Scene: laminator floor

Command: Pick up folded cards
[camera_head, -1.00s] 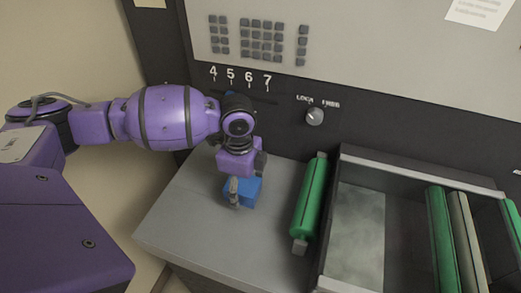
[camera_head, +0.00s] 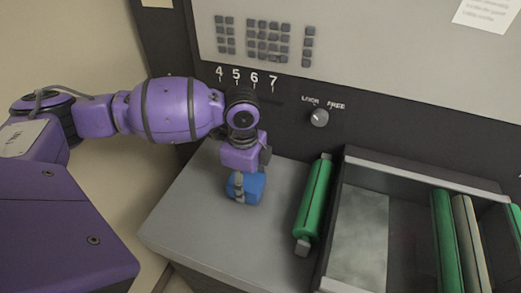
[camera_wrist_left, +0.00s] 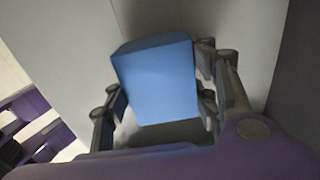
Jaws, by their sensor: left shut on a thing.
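A blue block-like object (camera_head: 250,189) is at the grey counter top in the head view, at the end of my left arm. It also shows in the left wrist view (camera_wrist_left: 157,80), between the two fingers. My left gripper (camera_head: 240,187) is shut on the blue object, with a finger on each side of it. I cannot tell whether the object touches the counter. I cannot make out folded cards as such. My right gripper is not in view.
A green roller (camera_head: 315,200) lies on the grey counter (camera_head: 205,220), right of the blue object. A dark open-topped tray (camera_head: 430,180) holding green and grey rollers stands further right. A knob (camera_head: 319,118) and several small buttons are on the panel behind.

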